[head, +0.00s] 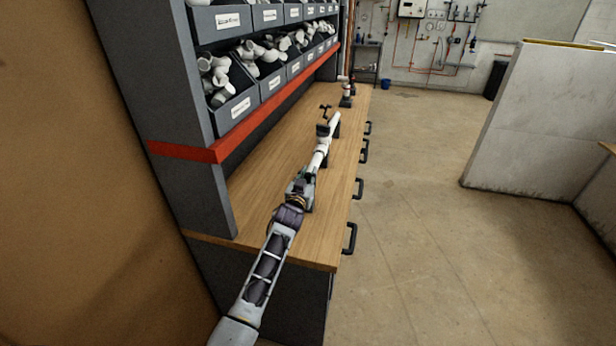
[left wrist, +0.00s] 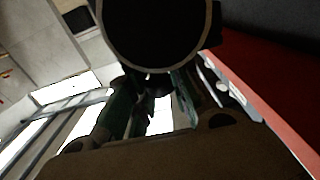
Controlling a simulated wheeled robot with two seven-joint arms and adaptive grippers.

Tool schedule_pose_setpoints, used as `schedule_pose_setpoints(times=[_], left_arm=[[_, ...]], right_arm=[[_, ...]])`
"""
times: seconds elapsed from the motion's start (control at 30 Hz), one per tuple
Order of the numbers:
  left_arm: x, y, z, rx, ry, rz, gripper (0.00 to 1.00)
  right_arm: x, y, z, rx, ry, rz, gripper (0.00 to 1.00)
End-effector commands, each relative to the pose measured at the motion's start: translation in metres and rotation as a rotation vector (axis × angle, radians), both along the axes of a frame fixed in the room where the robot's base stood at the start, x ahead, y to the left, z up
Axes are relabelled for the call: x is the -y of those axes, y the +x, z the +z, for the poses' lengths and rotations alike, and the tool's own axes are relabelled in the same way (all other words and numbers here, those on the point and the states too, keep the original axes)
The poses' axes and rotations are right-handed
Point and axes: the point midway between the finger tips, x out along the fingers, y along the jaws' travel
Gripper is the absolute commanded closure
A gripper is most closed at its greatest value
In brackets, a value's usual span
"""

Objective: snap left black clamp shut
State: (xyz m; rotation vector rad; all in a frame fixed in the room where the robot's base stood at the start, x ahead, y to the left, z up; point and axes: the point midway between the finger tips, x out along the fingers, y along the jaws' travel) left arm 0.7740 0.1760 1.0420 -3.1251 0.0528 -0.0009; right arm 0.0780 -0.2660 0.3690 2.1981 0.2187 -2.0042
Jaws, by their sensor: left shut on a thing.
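A white pipe (head: 321,152) lies along the wooden bench top, held up on dark supports. A black clamp (head: 323,130) stands on its far part. My left gripper (head: 303,180) is at the near end of the pipe, shut on what looks like the left black clamp, which it mostly hides. In the left wrist view the dark green fingers of my gripper (left wrist: 150,112) reach up under a large dark round end with a thin pale rim (left wrist: 155,30). What lies between the fingertips is too dark to make out. My right gripper is not in view.
The wooden bench top (head: 263,190) has a grey rack of bins with white fittings (head: 232,105) and a red edge strip (head: 228,148) on its left. Black handles (head: 350,238) stick out on its right side. Another fitting stand (head: 346,92) is farther back. The floor to the right is clear.

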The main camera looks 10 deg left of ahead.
Motion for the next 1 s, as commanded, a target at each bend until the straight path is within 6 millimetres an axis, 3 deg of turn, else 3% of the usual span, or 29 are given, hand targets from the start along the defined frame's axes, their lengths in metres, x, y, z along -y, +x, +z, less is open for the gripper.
schedule_pose_setpoints(times=[0.03, 0.23, 0.67, 1.0], left_arm=[[0.001, 0.000, 0.002, 0.003, -0.001, -0.002, 0.78], [0.001, 0.000, 0.001, 0.002, -0.002, -0.001, 0.55], [0.000, -0.002, 0.000, 0.000, -0.002, 0.000, 0.55], [0.000, -0.020, -0.001, 0.000, -0.002, -0.001, 0.55]], right_arm=[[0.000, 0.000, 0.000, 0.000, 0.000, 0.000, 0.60], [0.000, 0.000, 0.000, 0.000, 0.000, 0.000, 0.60], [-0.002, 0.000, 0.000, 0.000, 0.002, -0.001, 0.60], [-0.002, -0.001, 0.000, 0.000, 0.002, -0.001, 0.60]])
